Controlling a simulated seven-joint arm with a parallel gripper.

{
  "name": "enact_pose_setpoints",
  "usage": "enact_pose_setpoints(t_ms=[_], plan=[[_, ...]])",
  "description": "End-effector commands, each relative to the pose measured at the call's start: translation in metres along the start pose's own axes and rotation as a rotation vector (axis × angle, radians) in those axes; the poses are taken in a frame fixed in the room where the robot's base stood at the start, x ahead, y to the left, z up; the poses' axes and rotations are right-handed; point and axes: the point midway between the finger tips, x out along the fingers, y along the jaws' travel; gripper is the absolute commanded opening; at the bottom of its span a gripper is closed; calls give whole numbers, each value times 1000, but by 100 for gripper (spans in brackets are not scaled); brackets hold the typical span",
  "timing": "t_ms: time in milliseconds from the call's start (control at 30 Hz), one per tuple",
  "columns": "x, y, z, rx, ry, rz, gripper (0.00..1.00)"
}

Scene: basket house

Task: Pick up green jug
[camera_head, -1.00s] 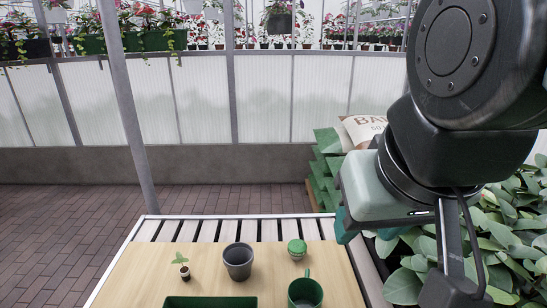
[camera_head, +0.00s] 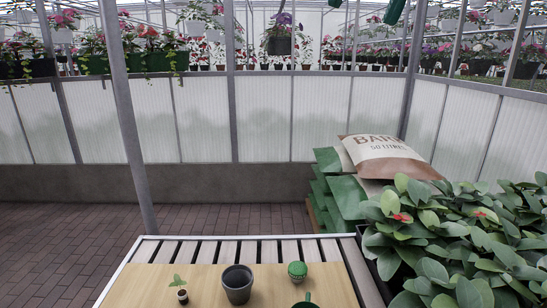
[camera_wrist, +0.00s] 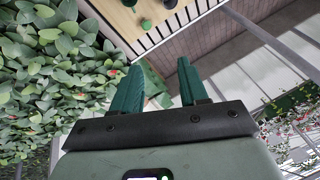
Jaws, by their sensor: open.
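The green jug (camera_head: 306,303) is cut off by the bottom edge of the head view; only a bit of its handle and rim shows. In the wrist view, a dark green shape at the top edge may be the jug. My gripper (camera_wrist: 157,62) is open and empty, its two green fingers spread apart. It is well away from the jug, with the table far off beyond the fingertips.
A small potted seedling (camera_head: 181,290) stands left on the tabletop (camera_head: 140,287). Leafy plants (camera_head: 450,240) crowd the table's right side. Stacked green sacks (camera_head: 340,188) with a printed bag (camera_head: 385,158) lie behind. A grey post (camera_head: 128,120) rises beyond the table.

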Motion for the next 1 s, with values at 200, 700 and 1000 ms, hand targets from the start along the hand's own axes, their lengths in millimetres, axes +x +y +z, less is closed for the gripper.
enact_pose_setpoints(t_ms=[200, 700, 1000], plan=[[30, -9, -68, 671, -252, -200, 43], [39, 48, -182, 1603, -788, -472, 43], [71, 74, -185, 1725, -900, -507, 43]])
